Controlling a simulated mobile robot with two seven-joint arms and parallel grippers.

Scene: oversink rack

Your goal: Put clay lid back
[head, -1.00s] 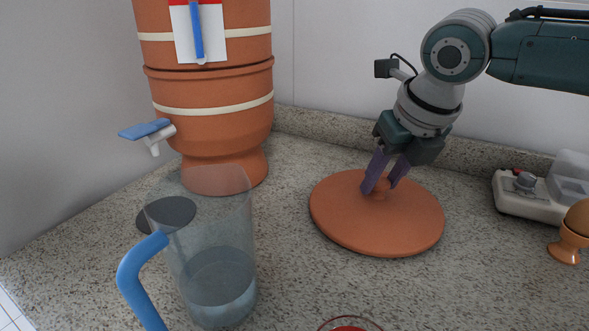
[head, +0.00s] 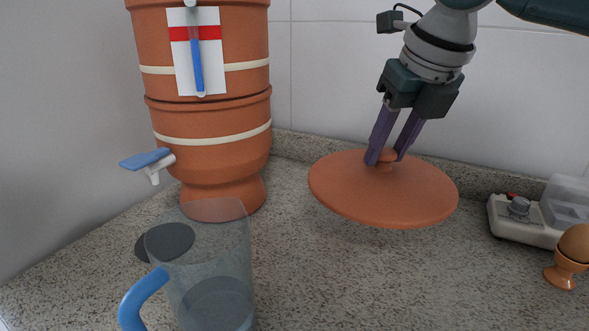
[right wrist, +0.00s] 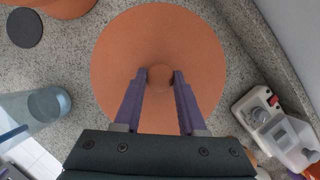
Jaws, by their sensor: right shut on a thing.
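The round clay lid (head: 350,196) hangs above the counter in the head view, roughly level. My right gripper (head: 383,160) is shut on the lid's small knob. In the right wrist view the lid (right wrist: 158,42) fills the upper middle, with the fingers of my right gripper (right wrist: 160,77) on both sides of the knob. The clay water filter (head: 215,157) stands to the left at the back, in stacked sections with cream bands and a blue-handled tap. Its top is out of the frame. My left gripper is not in view.
A clear jug (head: 215,270) with a blue handle and some water stands front left, near a dark round disc (head: 141,247). A white appliance (head: 525,222) and an egg in a cup (head: 566,270) stand at the right. The middle counter is clear.

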